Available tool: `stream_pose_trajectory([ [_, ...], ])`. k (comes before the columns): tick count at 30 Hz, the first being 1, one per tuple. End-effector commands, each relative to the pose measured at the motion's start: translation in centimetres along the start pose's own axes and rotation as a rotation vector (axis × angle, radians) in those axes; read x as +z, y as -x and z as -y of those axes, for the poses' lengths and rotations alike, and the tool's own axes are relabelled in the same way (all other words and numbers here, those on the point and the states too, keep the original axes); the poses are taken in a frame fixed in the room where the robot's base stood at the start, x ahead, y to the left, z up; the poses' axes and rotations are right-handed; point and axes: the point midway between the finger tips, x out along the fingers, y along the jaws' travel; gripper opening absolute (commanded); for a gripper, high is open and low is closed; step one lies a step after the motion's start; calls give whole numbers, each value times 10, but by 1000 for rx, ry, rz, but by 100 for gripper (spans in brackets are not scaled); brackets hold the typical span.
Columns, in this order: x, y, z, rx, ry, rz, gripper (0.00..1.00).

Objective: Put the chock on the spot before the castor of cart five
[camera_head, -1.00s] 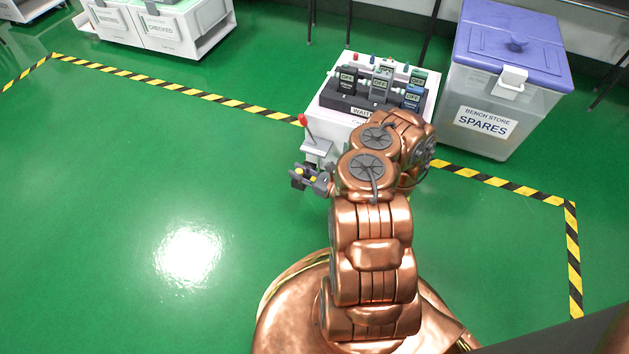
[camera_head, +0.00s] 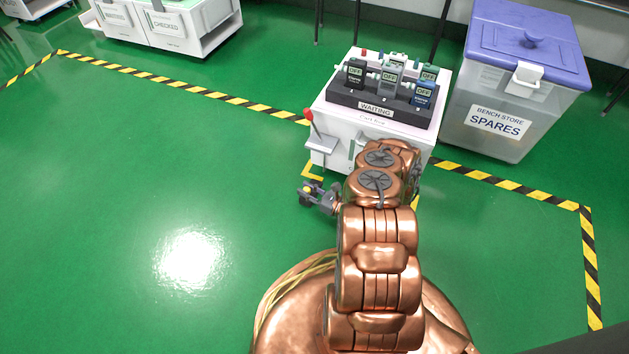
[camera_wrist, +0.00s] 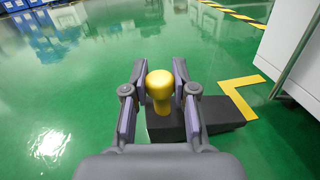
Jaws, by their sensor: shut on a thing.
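The chock is a dark grey wedge (camera_wrist: 222,112) with a yellow knob (camera_wrist: 160,88) on top. My gripper (camera_wrist: 160,92) is shut on this knob, one finger on each side, in the wrist view. In the head view my gripper (camera_head: 311,195) is low, in front of the near left corner of cart five (camera_head: 340,132), a white cart with a red-tipped lever. A yellow corner mark (camera_wrist: 240,88) lies on the floor beside the cart, just past the chock's far end. I cannot tell whether the chock touches the floor. The castor is not clearly visible.
Cart five carries a dark tray of testers marked WAITING (camera_head: 376,107). A clear SPARES bin (camera_head: 490,145) with a purple lid stands to its right. Another white cart marked CHECKED (camera_head: 178,38) is at the back left. Green floor is clear left of my arm.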

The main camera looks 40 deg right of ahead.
Motion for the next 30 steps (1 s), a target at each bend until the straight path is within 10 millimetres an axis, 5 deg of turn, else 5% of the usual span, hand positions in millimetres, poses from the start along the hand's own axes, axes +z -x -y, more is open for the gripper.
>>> stream_pose_trajectory([
  [14, 1, -6, 37, 1, 3, 0, 0],
  [20, 1, -10, 68, -1, 3, 2, 0],
  [30, -7, -11, 65, 1, -1, 1, 0],
])
